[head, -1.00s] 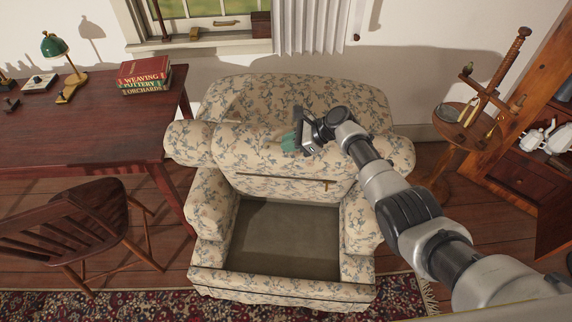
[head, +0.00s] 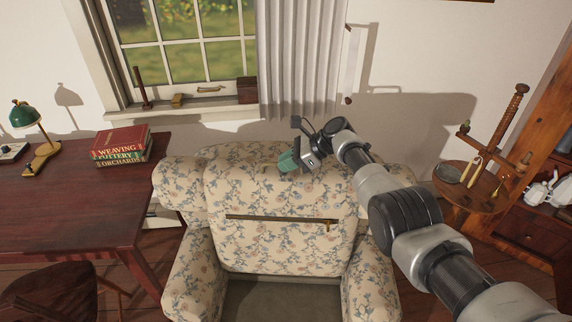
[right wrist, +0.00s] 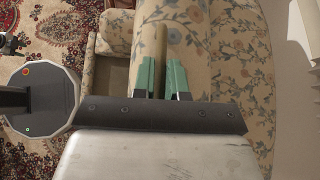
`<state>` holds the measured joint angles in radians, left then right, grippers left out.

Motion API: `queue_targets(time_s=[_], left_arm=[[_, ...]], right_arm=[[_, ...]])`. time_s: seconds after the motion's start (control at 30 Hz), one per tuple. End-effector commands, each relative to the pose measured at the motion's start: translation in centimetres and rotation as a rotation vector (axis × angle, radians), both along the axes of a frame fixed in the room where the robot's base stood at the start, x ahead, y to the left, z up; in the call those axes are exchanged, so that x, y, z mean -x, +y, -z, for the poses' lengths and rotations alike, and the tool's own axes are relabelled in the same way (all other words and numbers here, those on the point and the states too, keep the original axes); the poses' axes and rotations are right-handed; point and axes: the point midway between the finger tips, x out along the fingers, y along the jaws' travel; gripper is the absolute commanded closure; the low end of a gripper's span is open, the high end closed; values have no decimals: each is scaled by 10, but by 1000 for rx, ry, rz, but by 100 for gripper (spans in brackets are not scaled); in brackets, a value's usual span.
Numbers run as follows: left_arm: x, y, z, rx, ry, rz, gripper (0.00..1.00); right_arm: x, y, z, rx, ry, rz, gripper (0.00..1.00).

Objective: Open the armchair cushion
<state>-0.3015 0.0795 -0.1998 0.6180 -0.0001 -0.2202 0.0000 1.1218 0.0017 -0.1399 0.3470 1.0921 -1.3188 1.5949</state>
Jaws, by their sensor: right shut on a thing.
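The armchair cushion (head: 285,250), cream with blue and pink flowers, stands tipped up in front of the backrest of the armchair (head: 188,282). A dark zip line with a small brass pull (head: 328,226) crosses its face. The grey-brown seat base (head: 280,300) shows below it. The exact contact is partly hidden.
A desk (head: 70,215) with red and green books (head: 122,145) and a lamp (head: 30,115) stands left, with a chair (head: 50,292) in front. A round side table (head: 470,188) and a cabinet (head: 540,235) stand right. A window (head: 185,45) and curtain (head: 300,70) are behind.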

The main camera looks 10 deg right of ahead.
Motion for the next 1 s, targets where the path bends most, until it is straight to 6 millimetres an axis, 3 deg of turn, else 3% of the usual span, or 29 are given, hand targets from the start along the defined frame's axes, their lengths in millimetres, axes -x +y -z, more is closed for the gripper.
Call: queue_targets(time_s=[0.2,0.23,0.4,0.77,1.0], left_arm=[[0,0,0,0,1,0,57],[0,0,0,0,1,0,57],[0,0,0,0,0,0,57],[-1,0,-5,0,-2,1,57],[-2,0,-19,0,-4,1,57]], right_arm=[[1,0,4,5,4,-1,100],[1,0,4,6,5,-1,86],[1,0,2,5,3,-1,62],[1,-6,-5,1,0,1,62],[7,-42,-29,3,-2,2,62]])
